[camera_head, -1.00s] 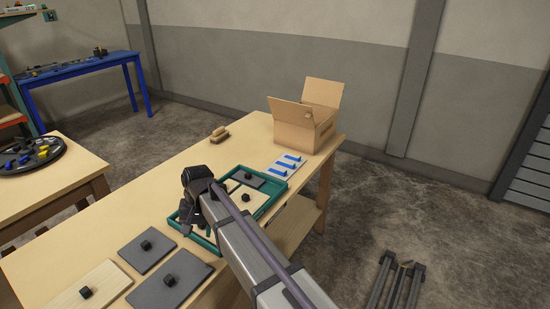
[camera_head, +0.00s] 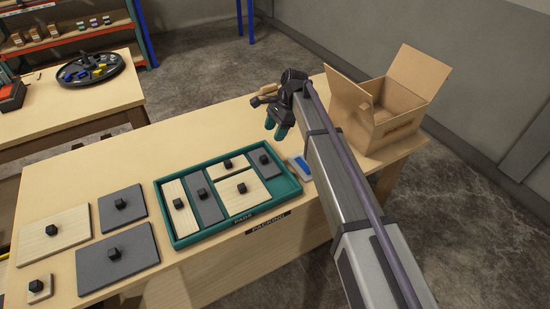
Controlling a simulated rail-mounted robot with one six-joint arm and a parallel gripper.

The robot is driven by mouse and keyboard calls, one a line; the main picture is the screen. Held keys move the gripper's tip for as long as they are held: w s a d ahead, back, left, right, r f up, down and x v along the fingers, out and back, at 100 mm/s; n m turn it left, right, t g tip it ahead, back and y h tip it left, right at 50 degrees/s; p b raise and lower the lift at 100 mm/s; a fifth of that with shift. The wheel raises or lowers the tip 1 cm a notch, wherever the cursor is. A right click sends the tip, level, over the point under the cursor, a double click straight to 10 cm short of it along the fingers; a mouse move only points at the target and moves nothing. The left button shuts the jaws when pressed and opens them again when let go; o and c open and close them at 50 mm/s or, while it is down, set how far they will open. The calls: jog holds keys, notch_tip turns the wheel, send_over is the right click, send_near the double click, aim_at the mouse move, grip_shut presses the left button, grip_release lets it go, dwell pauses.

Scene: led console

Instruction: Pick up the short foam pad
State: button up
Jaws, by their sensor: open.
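A teal tray (camera_head: 163,208) labelled PADS holds several flat pads with black knobs, some pale wood-coloured and some grey. In its right part a shorter grey pad (camera_head: 260,155) lies at the back right, and a longer grey pad (camera_head: 211,214) lies left of the middle. I cannot tell for sure which is the short foam pad; the shorter grey one fits the name best. My gripper (camera_head: 276,127) is open and empty, above the table just beyond the tray's back right corner, apart from the pads. My forearm covers the table right of the tray.
Larger loose pads (camera_head: 116,260) with knobs lie left of the tray. An open cardboard box (camera_head: 395,125) stands on the right. A white-and-blue item (camera_head: 300,167) is partly hidden by my arm. A wooden block (camera_head: 268,90) lies behind my gripper. The table's back left is clear.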

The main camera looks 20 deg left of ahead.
jog(key=b, duration=0.6)
send_over(264, 157)
jog(key=w+d, duration=0.2)
jog(key=f, duration=0.5)
jog(key=shift+s+a+f, duration=0.25)
jog(key=shift+f, duration=0.1)
jog(key=b+x, duration=0.4)
jog(key=x, duration=0.1)
jog(key=shift+w+f, duration=0.1)
jog(key=shift+r, duration=0.25)
jog(key=c, duration=1)
notch_tip(264, 157, up, 10)
jog(key=p, duration=1)
